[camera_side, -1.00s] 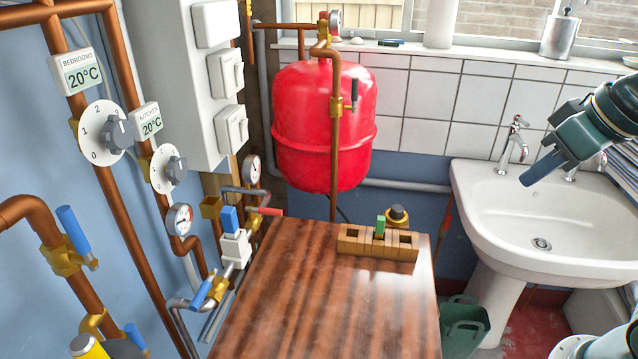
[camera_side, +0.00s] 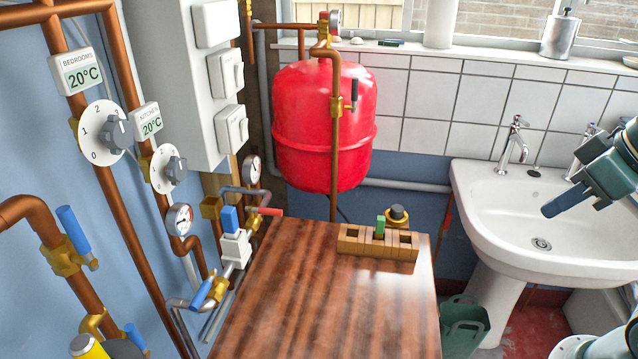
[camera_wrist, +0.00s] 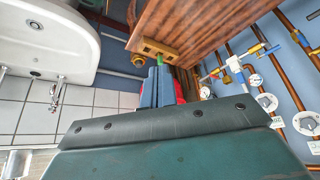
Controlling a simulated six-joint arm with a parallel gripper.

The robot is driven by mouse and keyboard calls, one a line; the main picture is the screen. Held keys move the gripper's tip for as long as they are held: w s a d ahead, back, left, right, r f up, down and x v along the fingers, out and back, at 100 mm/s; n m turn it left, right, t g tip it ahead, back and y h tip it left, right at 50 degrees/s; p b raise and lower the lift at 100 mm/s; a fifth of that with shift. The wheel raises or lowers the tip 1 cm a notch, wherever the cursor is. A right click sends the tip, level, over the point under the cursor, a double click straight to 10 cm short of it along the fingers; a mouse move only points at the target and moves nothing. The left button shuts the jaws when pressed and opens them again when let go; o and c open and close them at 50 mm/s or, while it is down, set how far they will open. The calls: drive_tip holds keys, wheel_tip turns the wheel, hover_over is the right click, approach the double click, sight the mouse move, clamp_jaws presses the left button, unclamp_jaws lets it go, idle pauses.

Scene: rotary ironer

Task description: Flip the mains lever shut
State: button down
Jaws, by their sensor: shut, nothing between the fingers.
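Several lever valves show in the side view, and none is labelled as the mains. A large blue lever (camera_side: 75,230) sits on the left copper pipe. A smaller blue lever (camera_side: 203,292) slants on a brass valve beside the table. A red lever (camera_side: 266,211) points right, roughly level, above the table's far left corner. A dark lever (camera_side: 354,91) stands upright on the pipe before the red tank. My gripper (camera_side: 549,210) is shut and empty over the sink, far right of these valves. Its fingers also show in the wrist view (camera_wrist: 157,88).
The wooden table (camera_side: 330,300) bears a wooden block (camera_side: 350,246) with a green piece (camera_side: 380,224) at its far edge. The red tank (camera_side: 323,125) stands behind. The white sink (camera_side: 480,215) and its tap (camera_side: 514,143) are at right. The near tabletop is clear.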

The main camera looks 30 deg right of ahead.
drive_tip(key=w+a+r+n+g+y, duration=0.1)
drive_tip(key=w+a+r+n, duration=0.15)
drive_tip(key=w+a, duration=0.75)
drive_tip(key=w+a+r+n+y, duration=0.15)
drive_tip(key=w+a+r, duration=0.35)
drive_tip(key=w, duration=0.8)
drive_tip(key=w+a+f+n, duration=0.1)
drive_tip(key=w+a+f, duration=0.2)
drive_tip(key=a, duration=0.6)
drive_tip(key=w+a+f+n+g, duration=0.1)
drive_tip(key=w+a+f+n, duration=0.1)
drive_tip(key=a+f, duration=0.4)
drive_tip(key=w+a+f+n, duration=0.2)
drive_tip(key=w+a+f, duration=0.2)
drive_tip(key=a, duration=0.9)
drive_tip(key=shift+w+f+g, duration=0.25)
drive_tip(key=shift+f+g, duration=0.15)
drive_tip(key=shift+f, duration=0.15)
drive_tip(key=shift+f, duration=0.1)
